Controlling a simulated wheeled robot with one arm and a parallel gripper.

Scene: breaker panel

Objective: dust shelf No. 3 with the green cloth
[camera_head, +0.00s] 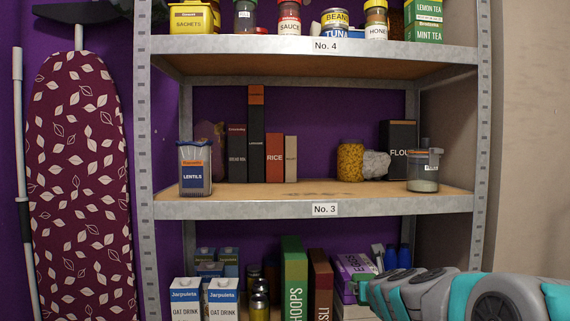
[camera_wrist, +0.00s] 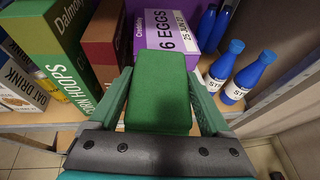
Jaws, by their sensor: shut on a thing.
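Shelf No. 3 (camera_head: 250,190) is a wooden board with a grey metal edge, at mid-height in the head view. A dark smudge (camera_head: 305,194) lies on its front middle, above the number label. In the wrist view the green cloth (camera_wrist: 160,90), a folded pad, sits between the fingers of my gripper (camera_wrist: 163,100), which is shut on it. The gripper is in front of the shelf below No. 3, facing the egg box.
On No. 3 stand a lentils container (camera_head: 194,170) at left, a lidded jar (camera_head: 424,172) at right, and boxes and a pasta jar (camera_head: 350,160) behind. Its front middle is clear. Below are an egg box (camera_wrist: 180,25), blue bottles (camera_wrist: 240,75) and cereal boxes (camera_wrist: 45,40). Shelf No. 4 (camera_head: 250,45) is above.

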